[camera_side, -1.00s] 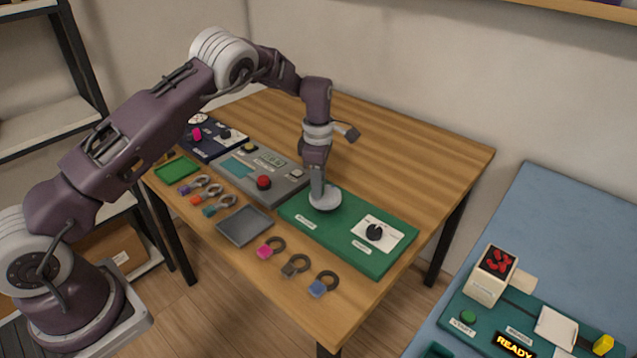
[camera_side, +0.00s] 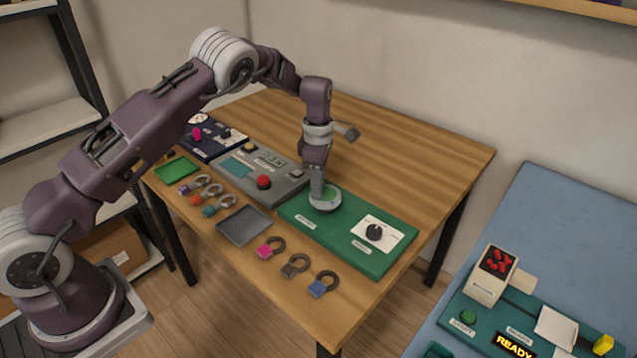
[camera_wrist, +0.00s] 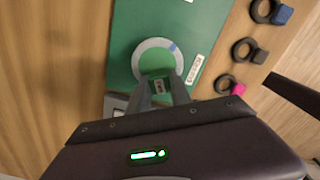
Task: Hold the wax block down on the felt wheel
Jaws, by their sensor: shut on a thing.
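The felt wheel (camera_side: 333,204) is a round pale disc on the green board (camera_side: 290,208), with a green middle. In the wrist view the wheel (camera_wrist: 143,49) shows as a grey-white ring around green, with a short blue mark on its upper right rim. My gripper (camera_side: 318,194) points down at the wheel. In the wrist view my gripper (camera_wrist: 161,84) has its fingers close together over the wheel's near part, shut on a small block. The fingers mostly hide the wax block, and its contact with the felt cannot be seen clearly.
A white plate with a black knob (camera_side: 375,233) is on the same board. A grey tray (camera_side: 245,226) and several ringed tags, such as the pink one (camera_side: 265,252), lie along the front edge. A grey panel with a red button (camera_side: 264,182) is left. The back right tabletop is clear.

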